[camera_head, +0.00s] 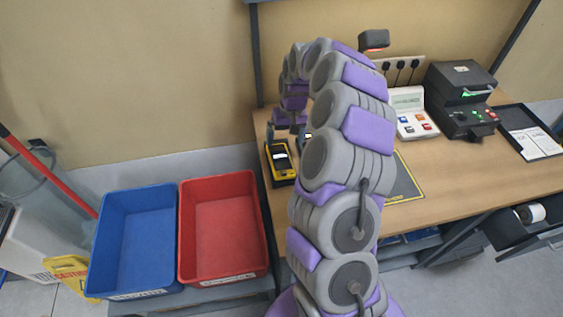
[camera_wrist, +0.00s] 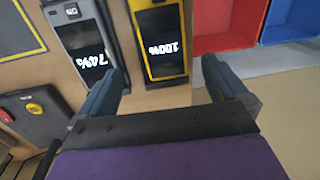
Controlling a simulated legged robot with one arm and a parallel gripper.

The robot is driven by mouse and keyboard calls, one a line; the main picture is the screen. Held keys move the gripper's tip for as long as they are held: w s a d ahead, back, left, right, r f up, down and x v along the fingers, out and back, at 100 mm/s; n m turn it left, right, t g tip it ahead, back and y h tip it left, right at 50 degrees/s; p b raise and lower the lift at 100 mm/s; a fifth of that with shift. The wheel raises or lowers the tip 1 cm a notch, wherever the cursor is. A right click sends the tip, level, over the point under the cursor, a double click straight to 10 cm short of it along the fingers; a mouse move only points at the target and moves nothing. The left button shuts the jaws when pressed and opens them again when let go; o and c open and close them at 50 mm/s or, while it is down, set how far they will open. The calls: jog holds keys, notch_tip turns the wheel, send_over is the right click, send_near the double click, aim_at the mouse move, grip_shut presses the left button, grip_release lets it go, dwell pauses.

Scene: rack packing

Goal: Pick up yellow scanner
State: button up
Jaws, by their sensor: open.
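The yellow scanner (camera_head: 281,161) lies at the left end of the wooden table. In the wrist view the yellow scanner (camera_wrist: 161,40) has a dark screen reading 100%, upside down. My gripper (camera_wrist: 163,70) is open and empty, with the scanner's near end showing between its two fingers; I cannot tell the height gap. A grey device (camera_wrist: 86,45) with a 74% screen lies beside the scanner, and the left finger overlaps its near edge in this view. In the head view my arm arches over the table and hides most of the grey device.
A red bin (camera_head: 222,222) and a blue bin (camera_head: 137,240) stand left of the table (camera_head: 470,180). A dark mat (camera_head: 405,185) lies mid-table.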

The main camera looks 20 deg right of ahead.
aim_at(281, 159)
notch_tip(281, 159, down, 3)
jog(key=shift+a+f, duration=0.1)
jog(key=shift+a, duration=0.05)
jog(key=shift+s+a+f+b, duration=0.1)
jog(key=shift+a+f+b, duration=0.45)
jog(key=shift+a, duration=0.5)
jog(key=f, duration=0.2)
jog(key=d+f+b, duration=0.1)
jog(key=f, duration=0.1)
jog(key=shift+s+f, duration=0.1)
jog(key=shift+f, duration=0.15)
jog(key=shift+d, duration=0.3)
jog(key=shift+a+r, duration=0.1)
jog(key=shift+a, duration=0.7)
jog(key=c, duration=0.5)
jog(key=shift+c, duration=0.8)
jog(key=shift+d, duration=0.45)
jog(key=c, duration=0.4)
jog(key=shift+c, duration=1)
jog(key=shift+a, duration=0.1)
jog(key=shift+c, duration=0.2)
